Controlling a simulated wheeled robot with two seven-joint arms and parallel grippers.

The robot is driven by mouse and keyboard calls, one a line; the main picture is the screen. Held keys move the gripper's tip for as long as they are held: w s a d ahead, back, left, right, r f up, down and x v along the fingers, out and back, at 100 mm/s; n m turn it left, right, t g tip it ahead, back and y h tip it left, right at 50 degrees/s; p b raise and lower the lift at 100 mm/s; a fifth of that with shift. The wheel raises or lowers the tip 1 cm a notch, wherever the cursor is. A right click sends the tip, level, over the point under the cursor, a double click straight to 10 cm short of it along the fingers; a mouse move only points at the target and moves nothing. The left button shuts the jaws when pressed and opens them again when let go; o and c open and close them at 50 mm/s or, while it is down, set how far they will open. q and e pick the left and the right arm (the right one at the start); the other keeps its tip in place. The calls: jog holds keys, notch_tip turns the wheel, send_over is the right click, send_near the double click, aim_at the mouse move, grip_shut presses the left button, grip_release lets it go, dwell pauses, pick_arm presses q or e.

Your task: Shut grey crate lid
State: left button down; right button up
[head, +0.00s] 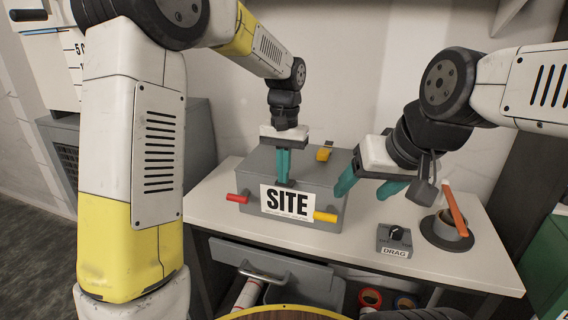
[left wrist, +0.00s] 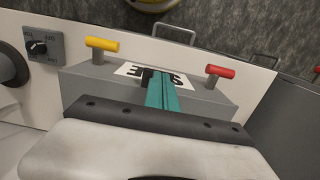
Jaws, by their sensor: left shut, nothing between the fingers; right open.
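The grey crate (head: 250,186) stands on the bench with a white "SITE" label on its front. Its lid (head: 315,174) lies flat across the top in the head view; whether it is fully seated I cannot tell. A red handle (head: 238,198) and a yellow handle (head: 325,217) stick out at the front. My left gripper (head: 283,184) is shut and empty, pointing down at the crate's front top edge by the label; contact is unclear. In the left wrist view its teal fingers (left wrist: 160,98) overlap the label. My right gripper (head: 366,188) is open and empty, right of the crate.
A yellow piece (head: 323,154) shows at the crate's back top.

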pick_arm(q)
jog(key=shift+s+f, duration=0.2)
jog(key=shift+f, duration=0.3)
notch_tip(320, 180, up, 14)
jog(key=s+a+r+n+t+h, duration=0.1)
jog(key=s+a+t+h, duration=0.15)
jog(key=s+a, duration=0.65)
jog(key=s+a+f+n+t, duration=0.2)
jog(key=s+a+f+t, duration=0.2)
jog(key=s, duration=0.5)
jog(key=shift+s+f, duration=0.3)
jog(key=shift+f, duration=0.5)
